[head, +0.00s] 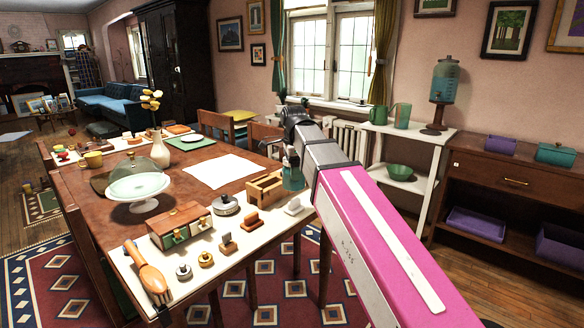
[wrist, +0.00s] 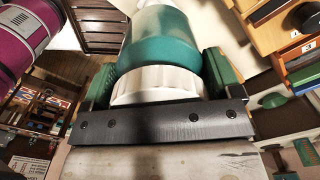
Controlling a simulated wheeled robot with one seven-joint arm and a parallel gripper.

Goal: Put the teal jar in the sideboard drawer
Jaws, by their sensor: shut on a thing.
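The teal jar (wrist: 160,50) with a white ribbed band or lid is between the green-padded fingers of my gripper (wrist: 160,82) in the wrist view. My gripper is shut on it. In the head view the jar (head: 293,179) shows partly below my gripper (head: 291,160), close to the table's right edge; my arm hides part of this area. The sideboard (head: 480,168) stands at the right. Its drawer (head: 505,178), with a brass handle, looks shut.
A wooden table (head: 120,185) holds a cake stand (head: 139,188), a small chest (head: 180,226) and an open wooden box (head: 265,189). Floor shows between table and shelf.

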